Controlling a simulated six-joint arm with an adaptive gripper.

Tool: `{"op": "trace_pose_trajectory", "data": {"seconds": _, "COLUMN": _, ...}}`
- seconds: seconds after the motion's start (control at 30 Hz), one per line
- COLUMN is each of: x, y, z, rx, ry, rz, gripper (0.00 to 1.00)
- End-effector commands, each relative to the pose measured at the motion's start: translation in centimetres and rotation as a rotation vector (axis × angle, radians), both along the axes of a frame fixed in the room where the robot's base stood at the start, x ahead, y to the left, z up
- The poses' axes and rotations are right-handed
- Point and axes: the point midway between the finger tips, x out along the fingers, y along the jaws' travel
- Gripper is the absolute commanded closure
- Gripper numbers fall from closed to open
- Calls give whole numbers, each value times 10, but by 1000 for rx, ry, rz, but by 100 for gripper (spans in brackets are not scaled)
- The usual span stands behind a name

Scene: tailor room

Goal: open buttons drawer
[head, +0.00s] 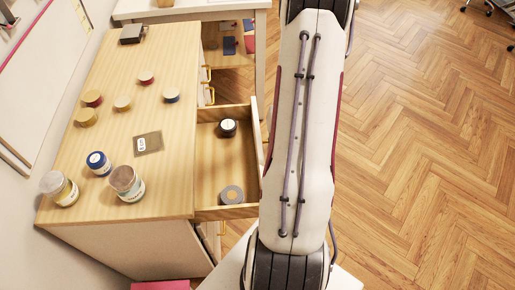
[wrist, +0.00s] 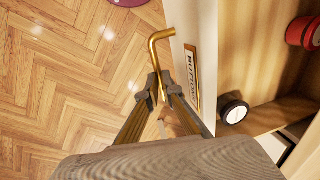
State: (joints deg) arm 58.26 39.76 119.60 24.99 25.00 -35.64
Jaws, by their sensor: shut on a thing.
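The buttons drawer (head: 222,165) stands pulled out from the wooden cabinet in the head view. My gripper (wrist: 159,88) is shut on the lower part of that handle. In the head view my arm hides the gripper, the handle and part of the drawer front.
Other gold handles (head: 207,73) show on the cabinet front farther back.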

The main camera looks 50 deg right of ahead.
Motion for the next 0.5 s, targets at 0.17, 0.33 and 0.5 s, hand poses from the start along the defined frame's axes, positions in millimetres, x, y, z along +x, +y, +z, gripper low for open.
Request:
{"op": "trace_pose_trajectory", "data": {"seconds": 0.17, "x": -16, "y": -14, "z": -2, "rx": 2, "ry": 2, "rz": -1, "gripper": 100}}
{"op": "trace_pose_trajectory", "data": {"seconds": 0.33, "x": -23, "y": -21, "z": -2, "rx": 3, "ry": 3, "rz": 1, "gripper": 100}}
{"op": "trace_pose_trajectory", "data": {"seconds": 0.5, "x": -24, "y": -22, "z": -2, "rx": 3, "ry": 3, "rz": 2, "gripper": 100}}
